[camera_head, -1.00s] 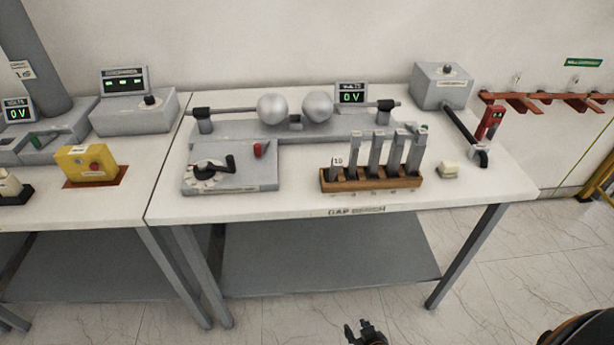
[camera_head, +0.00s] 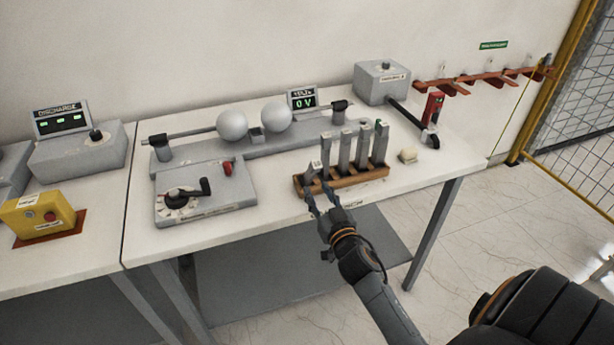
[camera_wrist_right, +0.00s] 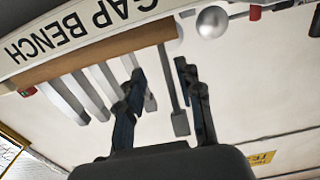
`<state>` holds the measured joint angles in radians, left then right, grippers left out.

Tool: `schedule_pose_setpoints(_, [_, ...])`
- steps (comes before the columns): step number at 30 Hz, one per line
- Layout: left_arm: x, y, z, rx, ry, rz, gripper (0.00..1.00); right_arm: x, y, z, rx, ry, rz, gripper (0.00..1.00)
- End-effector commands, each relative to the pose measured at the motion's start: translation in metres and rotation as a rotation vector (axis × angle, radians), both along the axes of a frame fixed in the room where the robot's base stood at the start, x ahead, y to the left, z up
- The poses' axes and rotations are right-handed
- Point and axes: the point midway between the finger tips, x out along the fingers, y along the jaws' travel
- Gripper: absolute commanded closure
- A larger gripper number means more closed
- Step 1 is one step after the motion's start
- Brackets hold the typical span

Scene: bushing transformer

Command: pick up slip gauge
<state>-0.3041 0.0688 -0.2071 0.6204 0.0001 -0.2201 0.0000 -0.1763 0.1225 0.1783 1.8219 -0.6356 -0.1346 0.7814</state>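Several grey upright slip gauges (camera_head: 344,150) stand in a wooden rack (camera_head: 345,182) near the front edge of the gap bench. The leftmost one is shorter and has a small pale label (camera_head: 315,164). My right gripper (camera_head: 320,191) is at the rack's front left end, close to this short gauge, with its fingers apart. In the right wrist view, the open right gripper (camera_wrist_right: 160,85) has a grey bar (camera_wrist_right: 173,95) showing between its fingers; contact cannot be told. The other gauges (camera_wrist_right: 85,95) are to the left there. My left gripper is not in view.
Behind the rack are two metal spheres (camera_head: 232,125) on a grey base and a 0 V display (camera_head: 303,99). A crank box (camera_head: 205,203) is to the left.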

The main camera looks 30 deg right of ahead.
Motion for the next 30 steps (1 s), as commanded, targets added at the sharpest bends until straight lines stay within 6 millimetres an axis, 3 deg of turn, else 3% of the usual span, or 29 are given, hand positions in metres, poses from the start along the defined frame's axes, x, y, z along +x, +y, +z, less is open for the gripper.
schedule_pose_setpoints(7, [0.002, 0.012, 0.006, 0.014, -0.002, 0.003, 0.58, 0.019, -0.003, 0.002, 0.0, 0.0, 0.0, 0.64])
schedule_pose_setpoints(16, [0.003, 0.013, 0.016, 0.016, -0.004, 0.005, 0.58, 0.06, -0.009, 0.004, 0.0, 0.001, 0.0, 0.64])
schedule_pose_setpoints(25, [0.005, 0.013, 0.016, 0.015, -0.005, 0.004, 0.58, 0.064, -0.01, 0.003, 0.0, 0.001, 0.001, 0.64])
schedule_pose_setpoints(30, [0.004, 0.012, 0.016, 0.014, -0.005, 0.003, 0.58, 0.064, -0.01, 0.003, 0.0, 0.001, 0.001, 0.99])
